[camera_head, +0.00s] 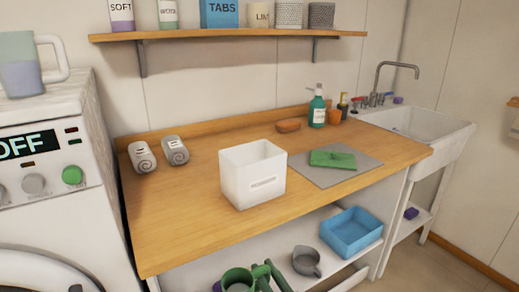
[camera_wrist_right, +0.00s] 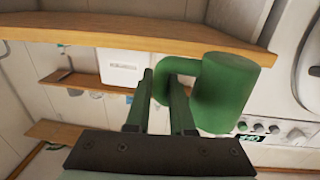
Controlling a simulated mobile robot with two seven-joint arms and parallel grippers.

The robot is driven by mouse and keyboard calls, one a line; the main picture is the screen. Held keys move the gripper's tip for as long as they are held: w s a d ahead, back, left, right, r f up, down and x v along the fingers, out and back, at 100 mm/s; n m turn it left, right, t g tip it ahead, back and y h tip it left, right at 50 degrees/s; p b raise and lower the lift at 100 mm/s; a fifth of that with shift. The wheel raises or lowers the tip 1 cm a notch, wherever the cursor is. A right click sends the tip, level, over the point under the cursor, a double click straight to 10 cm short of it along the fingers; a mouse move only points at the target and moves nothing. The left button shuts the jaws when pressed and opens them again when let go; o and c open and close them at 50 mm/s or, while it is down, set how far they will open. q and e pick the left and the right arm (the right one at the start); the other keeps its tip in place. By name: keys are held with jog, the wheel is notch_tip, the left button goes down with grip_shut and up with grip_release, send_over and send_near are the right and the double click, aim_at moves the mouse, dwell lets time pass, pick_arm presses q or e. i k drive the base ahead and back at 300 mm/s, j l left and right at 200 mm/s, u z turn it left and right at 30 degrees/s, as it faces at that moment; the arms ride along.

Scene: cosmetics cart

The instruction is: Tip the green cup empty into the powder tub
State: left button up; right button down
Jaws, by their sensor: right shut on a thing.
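The green cup (camera_head: 236,277) is at the bottom edge of the head view, in front of the lower shelf and below the counter top. In the right wrist view, the green cup (camera_wrist_right: 228,92) shows its side and handle. My right gripper (camera_head: 264,274) is shut on the handle; its two fingers (camera_wrist_right: 165,88) lie either side of it. The cup's contents cannot be made out clearly. A white open box, seemingly the powder tub (camera_head: 240,180), stands upright on the counter, apart from the cup; its inner floor is hidden. My left gripper is not in view.
A grey mat (camera_head: 320,177) with a green cloth (camera_head: 333,160) lies right of the tub. Two grey rolled items (camera_head: 142,157) lie at left. The wooden counter's front edge (camera_head: 290,210) is above the cup. A blue bin (camera_head: 350,232) and grey pot (camera_head: 306,261) sit below.

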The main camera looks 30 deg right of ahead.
aim_at(252, 174)
jog(key=i+l, duration=0.1)
jog(key=l, duration=0.55)
jog(key=i+l+u, duration=0.1)
jog(key=l, duration=0.55)
